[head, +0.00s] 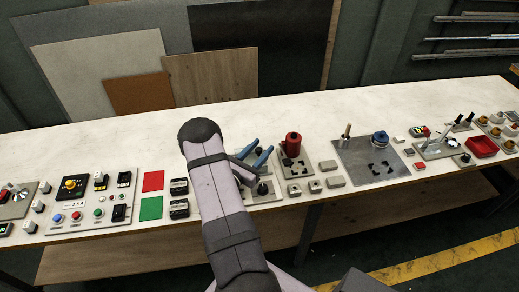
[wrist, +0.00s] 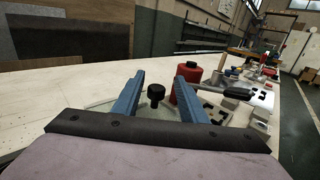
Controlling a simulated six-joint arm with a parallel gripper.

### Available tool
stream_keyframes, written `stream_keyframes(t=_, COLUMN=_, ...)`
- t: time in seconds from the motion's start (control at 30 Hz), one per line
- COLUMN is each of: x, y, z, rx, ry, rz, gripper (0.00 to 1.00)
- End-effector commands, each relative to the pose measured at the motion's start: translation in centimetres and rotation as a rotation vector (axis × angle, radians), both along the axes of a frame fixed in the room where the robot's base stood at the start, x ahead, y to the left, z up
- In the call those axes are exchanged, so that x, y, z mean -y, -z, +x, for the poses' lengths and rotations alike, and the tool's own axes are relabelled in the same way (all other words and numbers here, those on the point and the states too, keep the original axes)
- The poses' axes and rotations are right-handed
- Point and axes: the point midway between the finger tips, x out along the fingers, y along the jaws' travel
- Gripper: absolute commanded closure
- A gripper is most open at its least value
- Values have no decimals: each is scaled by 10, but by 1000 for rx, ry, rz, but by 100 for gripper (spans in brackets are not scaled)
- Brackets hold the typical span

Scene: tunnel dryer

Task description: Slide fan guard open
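My gripper (head: 262,147) is open, its two blue fingers apart with a gap between them. In the wrist view my gripper (wrist: 159,80) has a black knob (wrist: 156,93) in the gap, with visible space on both sides. The knob stands upright on a pale grey-green plate (wrist: 150,111), which may be the fan guard; I cannot tell for sure. In the head view a plate (head: 272,196) shows just right of my arm, partly hidden by the arm and gripper. Whether the guard is open or closed cannot be told.
A red canister (head: 292,145) stands close by on the right, near the right finger in the wrist view (wrist: 187,84). Small grey blocks (head: 328,166) and a plate with a blue knob (head: 378,145) lie farther right. Switch panels (head: 92,200) lie left. The bench's back strip is clear.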

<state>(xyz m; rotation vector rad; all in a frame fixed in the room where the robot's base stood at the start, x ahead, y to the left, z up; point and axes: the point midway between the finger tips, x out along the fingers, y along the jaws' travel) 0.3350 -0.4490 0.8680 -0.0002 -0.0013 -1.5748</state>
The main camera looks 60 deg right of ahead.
Motion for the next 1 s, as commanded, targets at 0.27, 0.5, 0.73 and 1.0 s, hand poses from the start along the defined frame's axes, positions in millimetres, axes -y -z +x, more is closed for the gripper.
stream_keyframes(t=0.27, x=-10, y=2, z=2, rx=0, ry=-5, rz=1, gripper=61)
stream_keyframes(t=0.5, x=-42, y=3, z=2, rx=-1, ry=-6, rz=1, gripper=61)
stream_keyframes(t=0.73, x=-67, y=1, z=1, rx=0, ry=-3, rz=0, gripper=61)
stream_keyframes(t=1.0, x=-74, y=0, z=0, rx=1, ry=0, rz=0, gripper=61)
